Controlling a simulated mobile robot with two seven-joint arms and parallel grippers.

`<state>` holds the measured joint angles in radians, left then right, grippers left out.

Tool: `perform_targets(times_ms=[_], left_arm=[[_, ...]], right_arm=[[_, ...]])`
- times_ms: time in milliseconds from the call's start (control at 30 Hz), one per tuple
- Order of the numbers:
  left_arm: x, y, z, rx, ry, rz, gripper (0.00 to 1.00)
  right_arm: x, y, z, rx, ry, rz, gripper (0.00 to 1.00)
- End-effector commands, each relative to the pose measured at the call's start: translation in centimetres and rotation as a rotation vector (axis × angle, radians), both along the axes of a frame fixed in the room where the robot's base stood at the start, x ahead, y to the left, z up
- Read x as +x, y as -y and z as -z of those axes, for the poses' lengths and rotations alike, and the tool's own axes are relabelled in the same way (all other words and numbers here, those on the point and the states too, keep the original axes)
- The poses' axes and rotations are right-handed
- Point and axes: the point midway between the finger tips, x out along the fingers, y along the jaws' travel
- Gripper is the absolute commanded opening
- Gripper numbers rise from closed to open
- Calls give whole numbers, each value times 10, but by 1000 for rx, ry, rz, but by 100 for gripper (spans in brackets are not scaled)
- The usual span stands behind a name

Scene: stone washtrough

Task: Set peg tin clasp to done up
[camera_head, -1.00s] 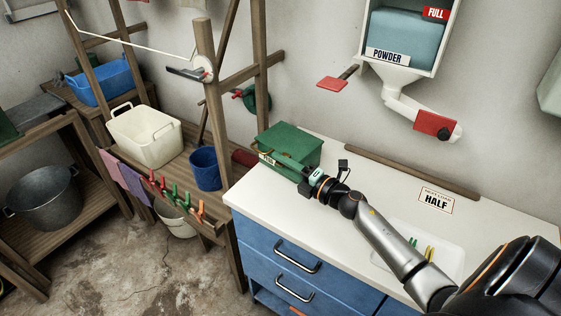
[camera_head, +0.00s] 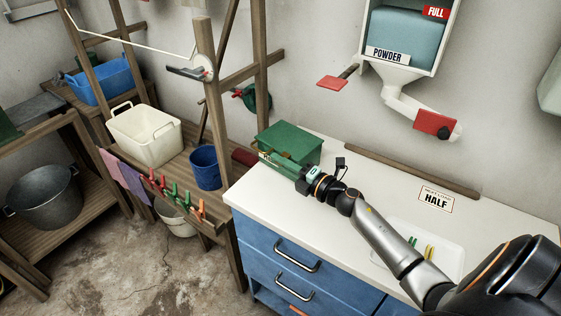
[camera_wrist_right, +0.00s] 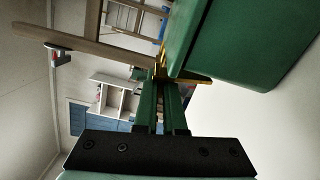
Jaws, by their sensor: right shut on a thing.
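The peg tin (camera_head: 292,140) is a green lidded box at the back left of the white worktop. It also shows in the right wrist view (camera_wrist_right: 245,45), upper right. A brass-coloured clasp (camera_wrist_right: 160,72) is at the tin's edge, between the tips of my right gripper. My right gripper (camera_head: 270,161) is at the tin's front side, its fingers close together and shut on the clasp. The fingers hide most of the clasp in the head view, so I cannot tell its exact position. My left gripper is not in view.
A white tray (camera_head: 452,262) with several pegs lies under my right arm. A wooden strip (camera_head: 410,172) runs along the back of the worktop (camera_head: 345,235). A wooden rack with a blue bucket (camera_head: 205,168) is left of the counter.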

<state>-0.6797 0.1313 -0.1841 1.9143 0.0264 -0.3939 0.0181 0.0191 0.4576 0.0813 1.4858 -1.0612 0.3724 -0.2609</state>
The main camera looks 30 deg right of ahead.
Motion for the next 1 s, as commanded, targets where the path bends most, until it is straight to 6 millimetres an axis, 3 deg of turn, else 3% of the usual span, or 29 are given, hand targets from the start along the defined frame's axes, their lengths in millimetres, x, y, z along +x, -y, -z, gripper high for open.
perform_targets(times_ms=[267, 533, 867, 900, 1000], left_arm=[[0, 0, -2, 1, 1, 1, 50], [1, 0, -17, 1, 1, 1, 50], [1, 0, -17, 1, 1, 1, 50], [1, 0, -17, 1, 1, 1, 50], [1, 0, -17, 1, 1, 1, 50]], right_arm=[[0, 1, -1, 7, -3, 0, 0], [2, 9, -6, 182, -50, -1, 0], [3, 10, -5, 212, -56, 0, 0], [3, 10, -5, 212, -56, 0, 9], [3, 10, -5, 212, -56, 0, 21]])
